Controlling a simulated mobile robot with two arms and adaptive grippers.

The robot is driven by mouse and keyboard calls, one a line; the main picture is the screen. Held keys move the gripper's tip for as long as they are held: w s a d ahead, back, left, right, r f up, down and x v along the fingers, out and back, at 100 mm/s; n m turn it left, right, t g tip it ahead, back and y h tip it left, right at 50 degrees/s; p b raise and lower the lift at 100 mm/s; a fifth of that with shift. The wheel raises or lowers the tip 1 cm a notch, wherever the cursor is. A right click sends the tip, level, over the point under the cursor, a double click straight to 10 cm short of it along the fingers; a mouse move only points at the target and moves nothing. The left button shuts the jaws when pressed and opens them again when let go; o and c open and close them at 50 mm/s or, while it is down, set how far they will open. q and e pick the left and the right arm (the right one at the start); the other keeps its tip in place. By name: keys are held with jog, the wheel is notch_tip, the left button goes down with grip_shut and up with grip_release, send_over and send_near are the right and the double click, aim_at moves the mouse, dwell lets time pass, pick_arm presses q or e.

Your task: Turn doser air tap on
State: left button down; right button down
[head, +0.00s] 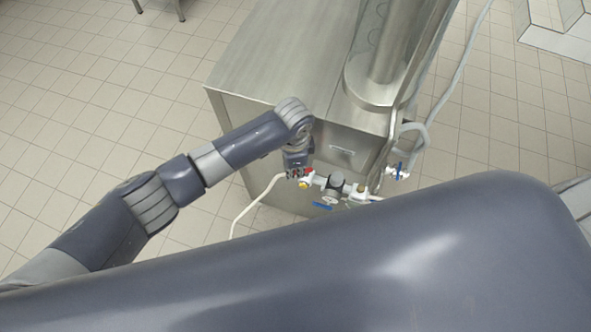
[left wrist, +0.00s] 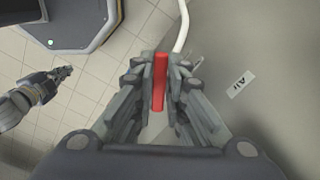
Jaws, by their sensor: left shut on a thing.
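The air tap's red handle (left wrist: 160,85) stands between the fingers of my left gripper (left wrist: 163,72), which is shut on it. The handle points nearly straight up in the left wrist view. In the head view, my left gripper (head: 297,172) is at the left end of the valve line, and only small bits of red show there. An "Air" label (left wrist: 241,84) is on the metal panel to the right of the handle. My right gripper (left wrist: 65,72) shows small at the left of the left wrist view, away from the tap; its finger gap is unclear.
The steel doser cabinet (head: 265,70) stands behind the valves. A regulator (head: 335,182) and blue-handled valves (head: 399,170) sit to the right of my left gripper. A pale hose (head: 246,210) hangs to the left. Tiled floor (head: 90,90) is open at left.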

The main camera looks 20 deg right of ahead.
pick_arm(q)
jog(key=shift+w+d+r+m+b, duration=0.1)
jog(key=shift+w+m+b, duration=0.2)
jog(key=shift+m, duration=0.75)
jog(key=shift+w+d+f+m+b, duration=0.15)
jog(key=shift+w+m+b, duration=0.15)
jog(key=shift+m, duration=0.7)
jog(key=shift+w+d+r+m+b, duration=0.15)
jog(key=shift+w+m, duration=0.25)
jog(key=shift+m, duration=0.65)
jog(key=c, duration=1.6)
grip_release()
notch_tip(320, 180, up, 12)
